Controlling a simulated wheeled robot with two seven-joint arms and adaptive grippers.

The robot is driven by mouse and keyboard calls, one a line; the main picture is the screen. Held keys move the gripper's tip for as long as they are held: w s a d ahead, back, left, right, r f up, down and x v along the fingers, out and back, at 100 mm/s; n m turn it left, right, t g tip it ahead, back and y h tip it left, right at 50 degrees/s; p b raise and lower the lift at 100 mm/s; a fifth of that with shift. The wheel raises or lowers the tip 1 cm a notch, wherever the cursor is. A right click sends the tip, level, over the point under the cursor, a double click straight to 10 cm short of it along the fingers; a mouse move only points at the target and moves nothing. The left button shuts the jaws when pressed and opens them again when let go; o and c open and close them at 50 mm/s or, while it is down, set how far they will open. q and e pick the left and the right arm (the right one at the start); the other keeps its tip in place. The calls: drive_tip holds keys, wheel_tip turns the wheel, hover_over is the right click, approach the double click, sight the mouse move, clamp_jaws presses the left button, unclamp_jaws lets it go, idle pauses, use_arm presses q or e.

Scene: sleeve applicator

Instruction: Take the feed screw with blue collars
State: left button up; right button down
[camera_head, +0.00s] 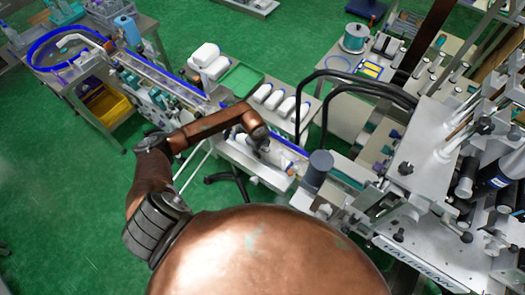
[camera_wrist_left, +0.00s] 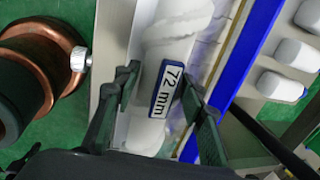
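A white feed screw (camera_wrist_left: 180,30) lies under my left gripper in the left wrist view. It carries a blue-edged label reading "72 mm" (camera_wrist_left: 167,90). Blue collars cannot be made out on it. In the head view, the white screw (camera_head: 279,157) lies on the conveyor beside the machine, partly hidden by my gripper. My left gripper (camera_wrist_left: 160,86) has its fingers apart, one on each side of the label. I cannot tell whether either finger touches the screw. In the head view, the left gripper (camera_head: 263,145) is over the conveyor. My right gripper is not in view.
A blue rail (camera_wrist_left: 247,50) runs along the screw's right side, with several white bottles (camera_wrist_left: 295,55) beyond it. A grey cylinder (camera_head: 318,168) stands right of the gripper. Black curved bars (camera_head: 298,100) rise behind. A green tray (camera_head: 241,80) lies farther back.

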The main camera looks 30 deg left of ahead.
use_arm(q)
clamp_jaws()
drive_tip(key=shift+w+r, duration=0.1)
drive_tip(key=shift+r, duration=0.05)
idle(0.4)
